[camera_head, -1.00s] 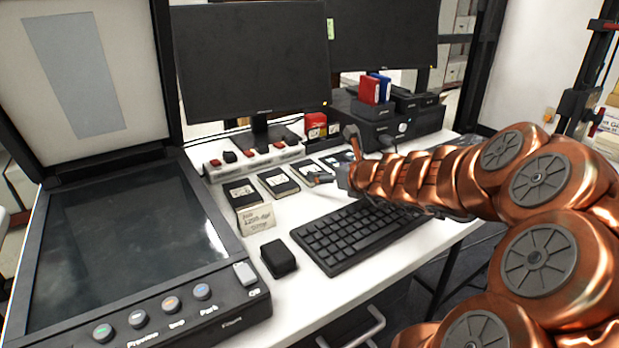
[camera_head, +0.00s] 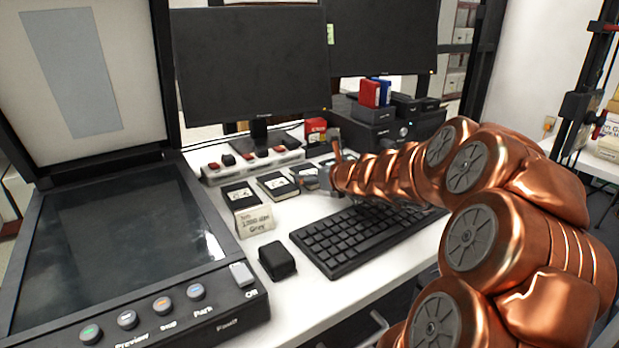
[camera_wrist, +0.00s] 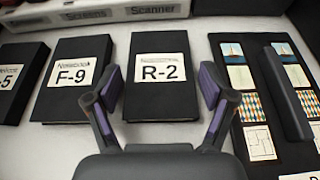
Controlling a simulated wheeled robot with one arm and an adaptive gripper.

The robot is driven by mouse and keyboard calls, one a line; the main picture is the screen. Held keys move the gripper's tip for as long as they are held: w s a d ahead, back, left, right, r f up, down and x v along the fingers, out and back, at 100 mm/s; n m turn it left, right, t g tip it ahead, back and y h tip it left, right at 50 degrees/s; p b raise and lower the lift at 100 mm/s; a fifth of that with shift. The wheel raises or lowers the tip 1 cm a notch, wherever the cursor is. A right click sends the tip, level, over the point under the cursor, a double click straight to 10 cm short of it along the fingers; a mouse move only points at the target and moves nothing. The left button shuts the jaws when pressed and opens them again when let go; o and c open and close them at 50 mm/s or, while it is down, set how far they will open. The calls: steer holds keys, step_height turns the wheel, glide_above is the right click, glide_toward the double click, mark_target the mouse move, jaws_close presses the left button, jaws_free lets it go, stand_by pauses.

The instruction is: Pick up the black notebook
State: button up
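Several black notebooks with white labels lie in a row on the desk. In the wrist view, the notebook labelled R-2 (camera_wrist: 158,104) is in the middle, the one labelled F-9 (camera_wrist: 72,78) is left of it, and one with a label ending in 5 (camera_wrist: 18,82) is at the left edge. My gripper (camera_wrist: 160,88) is open, its fingers apart over the two sides of the R-2 notebook, with nothing held. Contact cannot be told. In the head view, my gripper (camera_head: 326,177) hides part of the row; two notebooks (camera_head: 238,195) (camera_head: 278,186) show left of it.
A dark board with picture cards (camera_wrist: 265,100) lies right of R-2. A switch strip (camera_head: 225,170) runs behind the notebooks. The keyboard (camera_head: 350,238), black box (camera_head: 277,260) and paper sign (camera_head: 254,220) are in front. A scanner (camera_head: 120,240) is left, monitors (camera_head: 250,60) behind.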

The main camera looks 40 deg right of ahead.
steer(key=c, duration=0.9)
steer(key=shift+o, duration=0.2)
